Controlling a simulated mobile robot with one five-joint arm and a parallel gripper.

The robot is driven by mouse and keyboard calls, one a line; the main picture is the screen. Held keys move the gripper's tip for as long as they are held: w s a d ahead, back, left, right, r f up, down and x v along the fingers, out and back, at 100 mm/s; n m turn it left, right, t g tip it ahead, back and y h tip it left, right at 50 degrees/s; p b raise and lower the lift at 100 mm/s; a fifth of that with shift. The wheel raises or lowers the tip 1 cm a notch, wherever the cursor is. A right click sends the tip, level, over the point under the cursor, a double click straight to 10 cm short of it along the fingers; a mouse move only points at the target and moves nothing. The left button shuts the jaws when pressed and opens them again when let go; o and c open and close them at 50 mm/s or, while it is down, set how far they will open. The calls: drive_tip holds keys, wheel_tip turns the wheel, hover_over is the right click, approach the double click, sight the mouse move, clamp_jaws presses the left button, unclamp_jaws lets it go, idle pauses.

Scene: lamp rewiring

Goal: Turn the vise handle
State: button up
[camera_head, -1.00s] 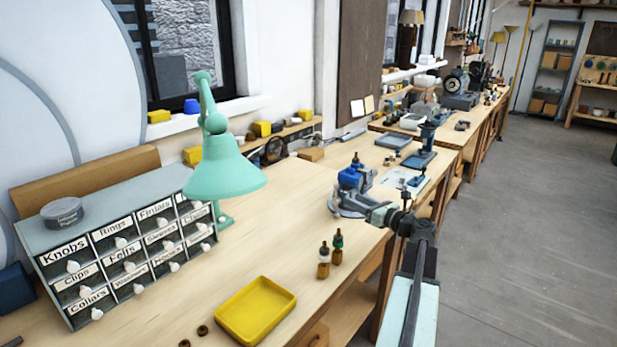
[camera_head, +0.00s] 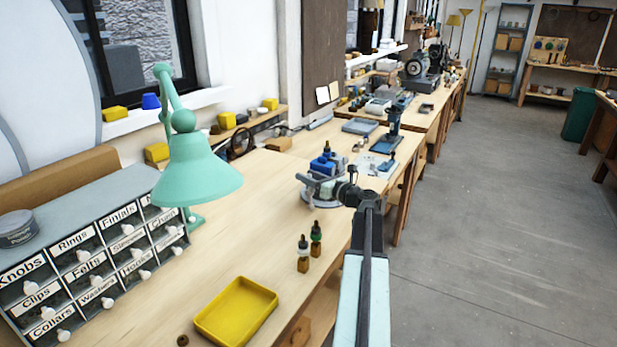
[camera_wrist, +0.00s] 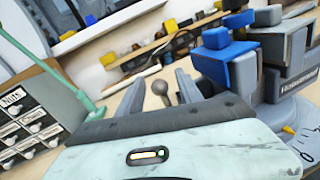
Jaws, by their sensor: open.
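The vise (camera_head: 326,163) has blue jaws and a grey body on a round base, and stands near the right edge of the workbench. In the wrist view the vise (camera_wrist: 247,62) fills the right side, with a scale on its base. A round grey knob on a short stem, which looks like the end of the vise handle (camera_wrist: 160,88), shows between my fingers. My gripper (camera_wrist: 159,78) is open, with one finger on each side of the knob. I cannot tell whether either finger touches it. In the head view the gripper is small beside the vise, and the handle is hard to make out.
A green lamp (camera_head: 196,170) and a labelled drawer cabinet (camera_head: 97,262) stand at left. Two dropper bottles (camera_head: 309,247) and a yellow tray (camera_head: 236,312) are on the near bench. A blue-based stand (camera_head: 384,145) is behind the vise. Open floor lies at right.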

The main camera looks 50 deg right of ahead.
clamp_jaws()
drive_tip(key=shift+s, duration=0.1)
idle(1.3)
